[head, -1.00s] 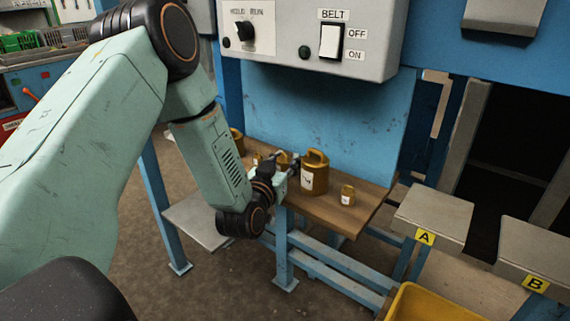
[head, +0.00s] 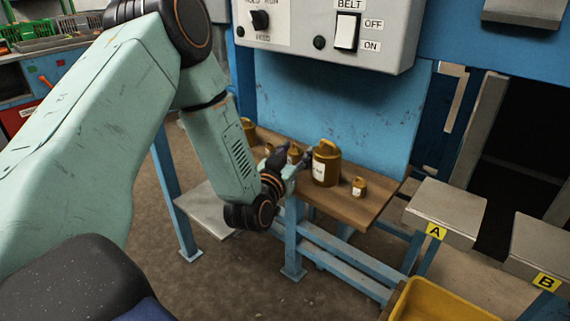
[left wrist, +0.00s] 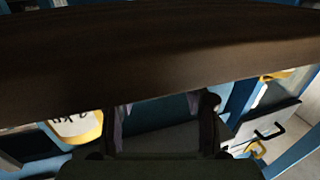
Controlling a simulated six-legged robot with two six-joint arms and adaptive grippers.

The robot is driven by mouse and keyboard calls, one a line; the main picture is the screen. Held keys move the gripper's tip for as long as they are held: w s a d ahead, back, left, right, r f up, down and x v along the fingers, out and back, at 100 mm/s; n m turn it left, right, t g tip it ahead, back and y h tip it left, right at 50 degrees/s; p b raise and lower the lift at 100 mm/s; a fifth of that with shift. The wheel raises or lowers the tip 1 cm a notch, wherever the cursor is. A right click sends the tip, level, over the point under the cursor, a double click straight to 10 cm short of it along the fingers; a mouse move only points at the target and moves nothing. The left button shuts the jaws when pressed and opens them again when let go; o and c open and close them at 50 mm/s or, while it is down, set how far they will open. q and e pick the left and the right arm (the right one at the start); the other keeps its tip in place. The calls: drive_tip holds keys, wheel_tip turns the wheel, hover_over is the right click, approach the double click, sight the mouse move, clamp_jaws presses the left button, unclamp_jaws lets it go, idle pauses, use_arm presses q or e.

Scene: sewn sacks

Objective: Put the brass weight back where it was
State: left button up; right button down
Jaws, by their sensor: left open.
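Several brass weights of different sizes stand on a wooden shelf (head: 345,212). The largest weight (head: 326,165), with a white label and a handle on top, is right of my left gripper (head: 295,157). A small weight (head: 358,187) stands at the right. Another weight (head: 294,152) shows partly behind my left fingers, and one more (head: 248,128) stands farther left, partly hidden by my arm. My left gripper is open at the shelf's front edge. In the left wrist view, no brass shows between the fingers (left wrist: 162,112); a labelled weight (left wrist: 78,128) shows at the left. My right gripper is out of view.
A grey control box (head: 330,30) with a BELT switch hangs above the shelf, before a blue panel (head: 335,105). Platforms A (head: 445,208) and B (head: 545,240) stand right, above a yellow bin (head: 450,305). A dark brown board (left wrist: 160,50) fills the wrist view's upper part.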

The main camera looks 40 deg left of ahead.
use_arm(q)
drive_tip(key=p+v, duration=0.2)
drive_tip(key=v, duration=0.9)
drive_tip(key=s+d+f+m+g+h, duration=0.15)
drive_tip(key=s+d+f+g, duration=0.25)
drive_tip(key=f, duration=0.4)
drive_tip(key=s+d+f+m+g+h, duration=0.1)
drive_tip(key=s+d+f+g+h, duration=0.25)
drive_tip(key=f, duration=0.45)
drive_tip(key=s+d+f+g, duration=0.1)
drive_tip(key=s+f+g, duration=0.2)
drive_tip(key=s, duration=0.4)
drive_tip(key=s+d+f+g, duration=0.1)
drive_tip(key=s+f+g, duration=0.2)
drive_tip(key=s, duration=0.4)
drive_tip(key=s+d+f+g+y, duration=0.1)
drive_tip(key=s+f+g, duration=0.2)
drive_tip(key=s, duration=0.4)
drive_tip(key=shift+d+f+g, duration=0.2)
drive_tip(key=shift+f+g, duration=0.1)
drive_tip(key=shift+g, duration=0.25)
drive_tip(key=shift+n, duration=0.25)
